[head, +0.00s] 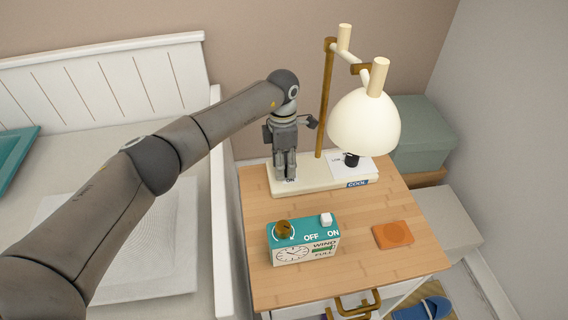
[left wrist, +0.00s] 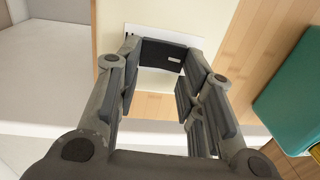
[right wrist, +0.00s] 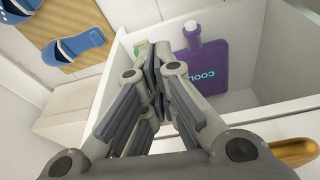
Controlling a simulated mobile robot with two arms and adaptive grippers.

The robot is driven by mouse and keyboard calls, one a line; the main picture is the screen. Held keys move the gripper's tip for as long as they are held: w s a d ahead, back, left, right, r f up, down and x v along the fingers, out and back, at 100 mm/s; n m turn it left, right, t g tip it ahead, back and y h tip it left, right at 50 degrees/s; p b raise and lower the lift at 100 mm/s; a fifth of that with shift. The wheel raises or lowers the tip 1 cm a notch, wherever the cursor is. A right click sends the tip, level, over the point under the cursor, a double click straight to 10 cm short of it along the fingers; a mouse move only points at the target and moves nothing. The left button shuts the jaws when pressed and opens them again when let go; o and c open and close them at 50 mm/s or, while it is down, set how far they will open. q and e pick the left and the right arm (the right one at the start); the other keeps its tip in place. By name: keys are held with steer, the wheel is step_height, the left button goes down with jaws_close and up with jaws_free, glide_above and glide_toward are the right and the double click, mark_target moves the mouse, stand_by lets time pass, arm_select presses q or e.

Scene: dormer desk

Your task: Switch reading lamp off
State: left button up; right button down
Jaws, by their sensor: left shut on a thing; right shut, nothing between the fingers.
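The reading lamp has a cream shade (head: 364,122), a brass-coloured post (head: 325,100) and a long cream base (head: 310,180) at the back of the wooden nightstand (head: 360,225). My left gripper (head: 286,176) points down at the left end of the base, where an ON label partly shows beneath it. In the left wrist view my left gripper's fingers (left wrist: 165,75) are closed on a black switch (left wrist: 163,55) set on a white plate. A black knob (head: 352,159) sits at the base's right end by a COOL label. My right gripper (right wrist: 155,65) is shut and empty above an open drawer.
A teal timer box (head: 304,241) and an orange square (head: 393,234) lie on the nightstand. A purple bottle (right wrist: 205,70) lies in the drawer (right wrist: 285,60). Blue slippers (right wrist: 78,45) are on the floor. A white bed stands at left.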

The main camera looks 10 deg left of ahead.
arm_select(q)
steer(key=o, duration=1)
steer(key=shift+r, duration=0.1)
steer(key=r, duration=0.8)
steer(key=w+r, duration=0.1)
steer(key=r, duration=0.2)
steer(key=shift+a+r, duration=0.2)
steer(key=shift+r, duration=0.2)
